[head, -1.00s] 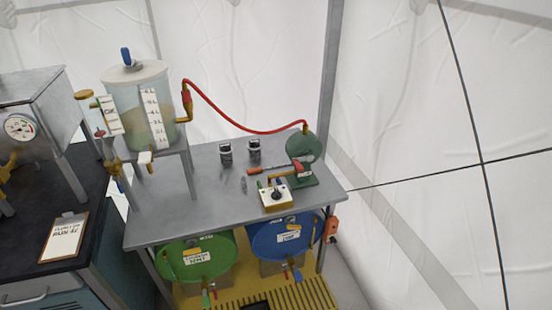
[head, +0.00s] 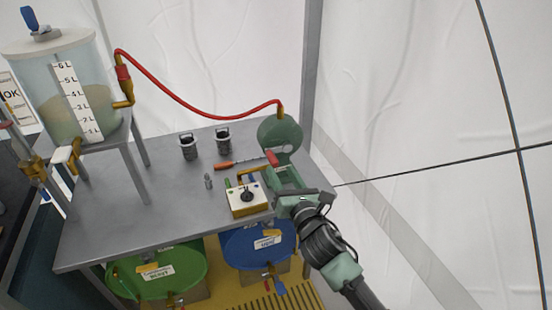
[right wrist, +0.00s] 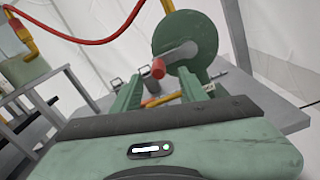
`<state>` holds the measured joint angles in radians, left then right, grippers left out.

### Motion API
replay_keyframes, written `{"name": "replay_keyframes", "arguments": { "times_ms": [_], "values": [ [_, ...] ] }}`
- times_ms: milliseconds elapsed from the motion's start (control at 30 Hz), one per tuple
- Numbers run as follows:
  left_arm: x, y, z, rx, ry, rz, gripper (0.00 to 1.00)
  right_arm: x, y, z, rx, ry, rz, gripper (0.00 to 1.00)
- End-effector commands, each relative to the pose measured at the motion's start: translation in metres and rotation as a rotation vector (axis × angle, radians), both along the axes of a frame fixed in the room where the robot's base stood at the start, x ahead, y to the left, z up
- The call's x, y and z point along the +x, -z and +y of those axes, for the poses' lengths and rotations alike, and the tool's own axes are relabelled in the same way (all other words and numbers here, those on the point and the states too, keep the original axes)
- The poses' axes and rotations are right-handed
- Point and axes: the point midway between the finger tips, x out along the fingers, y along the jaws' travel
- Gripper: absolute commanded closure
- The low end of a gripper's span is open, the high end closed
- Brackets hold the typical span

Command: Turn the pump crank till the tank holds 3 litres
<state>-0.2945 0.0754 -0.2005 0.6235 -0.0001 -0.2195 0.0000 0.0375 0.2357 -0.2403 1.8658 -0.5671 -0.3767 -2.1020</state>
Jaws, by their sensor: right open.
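The pump (head: 280,130) is a green round body at the table's back right; it also shows in the right wrist view (right wrist: 203,38). Its grey crank arm (right wrist: 177,54) carries a red handle (right wrist: 158,69). A red hose (head: 190,110) runs from the pump to the clear tank (head: 45,90) on a raised stand. Murky liquid fills the tank's lower part beside a litre scale (head: 77,98); I cannot read the exact level. My right gripper (right wrist: 160,92) is open, its fingers pointing at the crank handle, which appears just beyond the fingertips. My left gripper is out of view.
A yellow-and-white box with a black knob (head: 246,198) sits left of my right gripper. A red-handled tool (head: 235,163) and two dark canisters (head: 188,147) (head: 223,143) lie behind it. A grey tent pole (head: 312,70) stands behind the table. Green (head: 157,270) and blue (head: 258,243) drums stand below.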

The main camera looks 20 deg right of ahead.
Motion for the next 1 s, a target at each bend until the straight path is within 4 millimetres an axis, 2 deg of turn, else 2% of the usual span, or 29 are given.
{"name": "replay_keyframes", "arguments": {
  "times_ms": [233,433,600,833,867,1000],
  "values": [
    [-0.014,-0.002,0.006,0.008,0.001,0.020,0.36,0.037,-0.002,0.001,0.000,0.001,-0.001,0.57],
    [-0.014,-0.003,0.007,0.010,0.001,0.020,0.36,0.064,-0.001,0.002,0.002,0.001,0.001,0.57],
    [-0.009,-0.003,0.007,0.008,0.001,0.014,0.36,0.074,0.000,0.003,0.002,-0.001,0.002,0.57],
    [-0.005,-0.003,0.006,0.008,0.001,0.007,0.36,0.074,0.000,0.003,0.002,-0.001,0.002,0.57],
    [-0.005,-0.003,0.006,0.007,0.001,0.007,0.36,0.074,0.000,0.003,0.002,-0.001,0.002,0.63],
    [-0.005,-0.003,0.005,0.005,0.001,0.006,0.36,0.074,0.000,0.003,0.002,-0.001,0.002,1.00]
  ]
}}
